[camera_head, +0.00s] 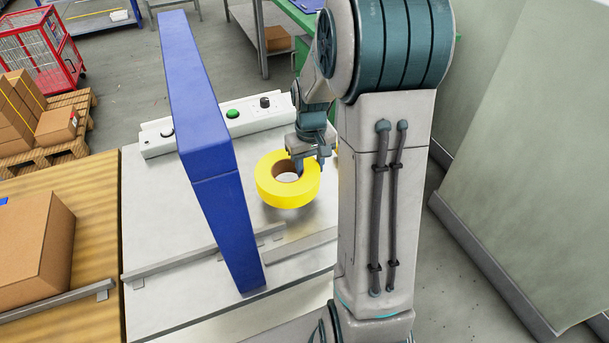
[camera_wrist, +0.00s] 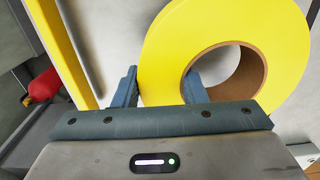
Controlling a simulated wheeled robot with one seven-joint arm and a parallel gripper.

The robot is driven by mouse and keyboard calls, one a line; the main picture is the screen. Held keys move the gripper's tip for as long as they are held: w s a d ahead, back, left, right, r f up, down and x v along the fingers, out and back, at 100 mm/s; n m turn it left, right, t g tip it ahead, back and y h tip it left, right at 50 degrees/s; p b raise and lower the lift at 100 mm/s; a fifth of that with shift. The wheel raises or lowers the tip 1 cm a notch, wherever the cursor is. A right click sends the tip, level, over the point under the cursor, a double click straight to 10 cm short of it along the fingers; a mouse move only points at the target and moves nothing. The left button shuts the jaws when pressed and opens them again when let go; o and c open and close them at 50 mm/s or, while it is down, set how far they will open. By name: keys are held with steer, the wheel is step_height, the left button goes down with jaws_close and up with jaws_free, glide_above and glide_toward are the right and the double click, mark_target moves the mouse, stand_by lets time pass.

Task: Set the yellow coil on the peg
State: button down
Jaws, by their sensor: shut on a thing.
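The yellow coil (camera_head: 268,192) is a thick ring with a brown cardboard core, seen over the white table (camera_head: 160,205) to the right of the blue post. My gripper (camera_head: 306,165) is shut on the coil's wall at its far right side. The coil seems held a little above the table, with a shadow under it. In the wrist view, the coil (camera_wrist: 220,25) fills the upper right, and my gripper (camera_wrist: 163,90) has one finger outside the ring and the other in its bore. I cannot make out the peg in either view.
A tall blue beam (camera_head: 210,150) stands left of the coil. A white control panel (camera_head: 215,122) with buttons lies behind it. Low metal rails (camera_head: 180,262) run along the front. A cardboard box (camera_head: 35,240) sits at the left. The wrist view shows a yellow bar (camera_wrist: 62,50).

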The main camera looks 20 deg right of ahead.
steer(key=shift+w+a+f, duration=0.35)
steer(key=shift+w, duration=0.05)
steer(key=shift+f, duration=1.95)
steer(key=shift+f, duration=0.1)
steer(key=c, duration=0.9)
jaws_free()
